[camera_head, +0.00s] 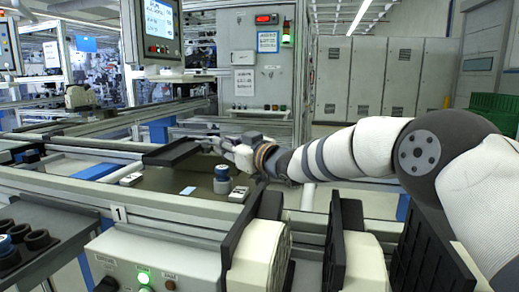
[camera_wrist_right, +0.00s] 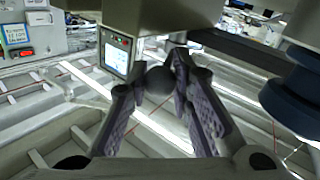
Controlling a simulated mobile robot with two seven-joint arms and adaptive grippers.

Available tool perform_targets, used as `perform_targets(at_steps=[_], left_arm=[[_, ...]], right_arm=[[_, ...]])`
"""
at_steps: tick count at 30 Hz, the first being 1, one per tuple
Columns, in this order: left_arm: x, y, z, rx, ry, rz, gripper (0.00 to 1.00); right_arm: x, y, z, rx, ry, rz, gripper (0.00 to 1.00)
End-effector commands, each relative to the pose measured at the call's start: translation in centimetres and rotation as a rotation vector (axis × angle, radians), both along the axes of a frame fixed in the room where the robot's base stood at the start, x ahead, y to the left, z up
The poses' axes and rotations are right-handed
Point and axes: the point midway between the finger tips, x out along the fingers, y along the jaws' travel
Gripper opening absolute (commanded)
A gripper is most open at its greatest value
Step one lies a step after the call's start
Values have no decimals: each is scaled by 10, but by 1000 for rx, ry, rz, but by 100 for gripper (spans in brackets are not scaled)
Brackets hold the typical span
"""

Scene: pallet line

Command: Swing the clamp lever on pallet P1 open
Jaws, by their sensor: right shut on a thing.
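Pallet P1 (camera_head: 155,186) appears as a dark flat plate on the line behind the rail marked 1. My right gripper (camera_head: 218,147) reaches in from the right, low over the pallet's back part. In the right wrist view its two dark fingers (camera_wrist_right: 158,80) are closed around a dark ball knob (camera_wrist_right: 159,84), which looks like the end of the clamp lever. The lever's arm is mostly hidden, so its angle cannot be told. My left gripper does not show.
A black slanted bar (camera_head: 173,152) lies left of the gripper. A control box (camera_head: 150,262) with a lit green button stands in front. Upright black plates (camera_head: 336,235) with cream blocks stand at front centre. A dark tray (camera_head: 62,262) with black cups is at left.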

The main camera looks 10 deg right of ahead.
Motion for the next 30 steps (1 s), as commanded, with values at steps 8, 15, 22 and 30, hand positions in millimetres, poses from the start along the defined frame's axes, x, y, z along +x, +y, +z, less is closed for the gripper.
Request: perform_targets(at_steps=[8,15,22,30], left_arm=[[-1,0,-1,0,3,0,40],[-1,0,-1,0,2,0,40],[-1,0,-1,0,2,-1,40],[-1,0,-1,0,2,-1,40]], right_arm=[[0,10,1,4,2,3,0],[0,9,0,2,2,3,42],[0,9,0,2,3,2,42],[-25,-7,1,3,3,1,42]])
